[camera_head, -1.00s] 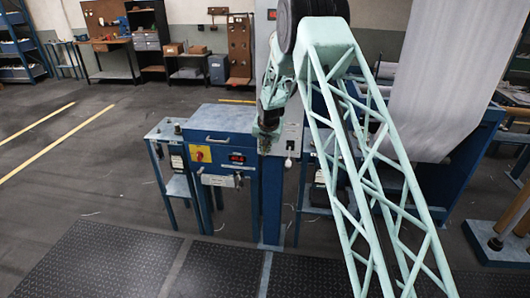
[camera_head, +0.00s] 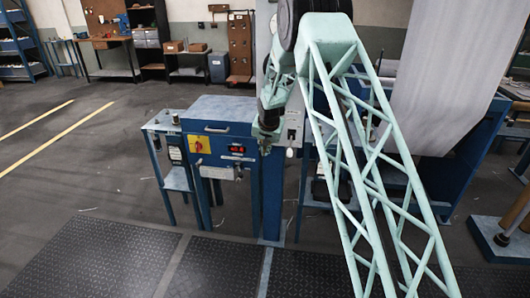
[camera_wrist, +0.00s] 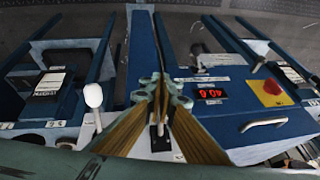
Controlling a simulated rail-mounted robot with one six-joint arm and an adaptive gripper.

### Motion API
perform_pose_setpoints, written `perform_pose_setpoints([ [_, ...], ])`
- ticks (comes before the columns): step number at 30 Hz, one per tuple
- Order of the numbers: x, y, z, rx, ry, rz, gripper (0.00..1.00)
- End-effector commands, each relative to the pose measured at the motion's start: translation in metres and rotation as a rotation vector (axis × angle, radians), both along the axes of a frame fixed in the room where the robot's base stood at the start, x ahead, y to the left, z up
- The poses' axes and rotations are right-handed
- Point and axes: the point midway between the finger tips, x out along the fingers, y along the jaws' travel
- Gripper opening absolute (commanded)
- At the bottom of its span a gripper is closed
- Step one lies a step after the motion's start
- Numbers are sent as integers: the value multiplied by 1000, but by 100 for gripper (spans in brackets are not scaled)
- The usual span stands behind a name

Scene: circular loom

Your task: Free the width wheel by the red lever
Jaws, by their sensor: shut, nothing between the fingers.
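My gripper (camera_head: 267,142) is shut and empty, at the right edge of the blue control box (camera_head: 222,108). In the wrist view its closed fingertips (camera_wrist: 164,90) lie over a blue upright, left of the red number display (camera_wrist: 209,95). A pale plate with a small dark upright piece (camera_wrist: 160,130) shows between the finger links, partly hidden. A red knob on a yellow plate (camera_wrist: 271,88) is on the box; it also shows in the head view (camera_head: 199,145). I cannot make out a red lever or the width wheel for certain.
A white-knobbed lever (camera_wrist: 93,96) stands left of the fingers; it also shows in the head view (camera_head: 290,152). A small metal fitting with a tag (camera_wrist: 199,62) juts from the box front. White sheet material (camera_head: 435,85) hangs at right. Dark mats (camera_head: 90,262) cover the near floor.

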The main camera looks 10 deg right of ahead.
Motion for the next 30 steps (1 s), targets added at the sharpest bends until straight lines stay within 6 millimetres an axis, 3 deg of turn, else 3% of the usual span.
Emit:
perform_pose_setpoints([
  [10, 3, -1, -20, 0, 0, 0, 0],
  [30, 5, -2, -23, 0, -1, 0, 0],
])
